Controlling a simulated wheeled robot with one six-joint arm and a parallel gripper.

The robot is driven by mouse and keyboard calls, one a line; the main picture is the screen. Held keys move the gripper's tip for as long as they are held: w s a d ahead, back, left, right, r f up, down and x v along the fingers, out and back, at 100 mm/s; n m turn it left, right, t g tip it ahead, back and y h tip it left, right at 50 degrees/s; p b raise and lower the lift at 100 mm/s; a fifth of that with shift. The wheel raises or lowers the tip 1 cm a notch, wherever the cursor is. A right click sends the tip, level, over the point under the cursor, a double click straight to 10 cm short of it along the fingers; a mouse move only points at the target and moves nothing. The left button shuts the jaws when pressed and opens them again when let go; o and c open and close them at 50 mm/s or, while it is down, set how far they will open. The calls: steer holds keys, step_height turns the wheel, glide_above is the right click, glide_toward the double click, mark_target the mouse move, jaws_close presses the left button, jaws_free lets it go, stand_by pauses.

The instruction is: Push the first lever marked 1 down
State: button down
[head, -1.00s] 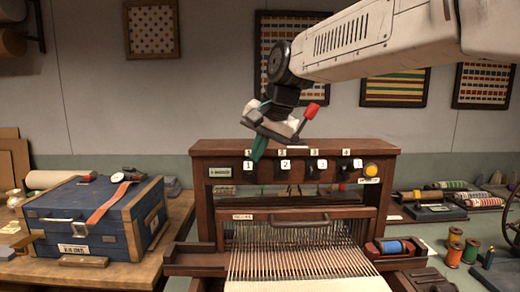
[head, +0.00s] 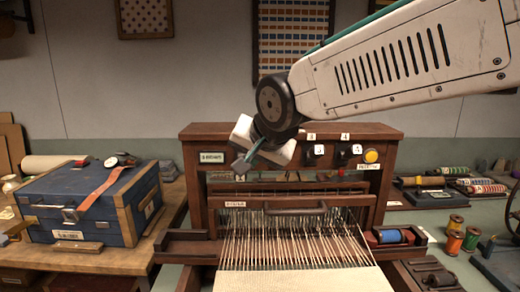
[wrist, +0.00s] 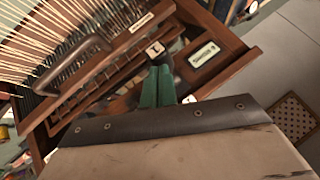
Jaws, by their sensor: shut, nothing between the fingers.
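The loom's dark wooden lever panel (head: 215,175) stands in the middle of the head view. Lever 1 and lever 2 are hidden there behind my wrist and gripper. A small white tag marked 1 (wrist: 155,50) shows in the wrist view, just beyond the fingertips. My gripper (head: 243,166) is shut and empty, its green fingers in front of the panel's left part. In the wrist view the gripper (wrist: 158,72) points at the tag. I cannot tell whether it touches the lever. The levers marked 3 (head: 309,155) and 4 (head: 344,157) are to the right.
A yellow button (head: 371,156) is at the panel's right end. A nameplate (head: 212,158) is at its left. Warp threads (head: 290,238) and a handle bar (head: 296,210) lie below. A blue case (head: 85,205) stands left. Thread spools (head: 455,242) stand right.

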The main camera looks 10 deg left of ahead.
steer(key=shift+s+f, duration=0.15)
steer(key=shift+f, duration=1.45)
steer(key=shift+d+f, duration=0.1)
steer(key=shift+f, duration=0.1)
steer(key=shift+s, duration=0.1)
steer(key=s+d+r, duration=0.5)
steer(key=s+d, duration=0.1)
steer(key=s, duration=0.4)
steer(key=shift+s+d+r, duration=0.15)
steer(key=shift+d+r, duration=0.05)
steer(key=shift+r, duration=0.05)
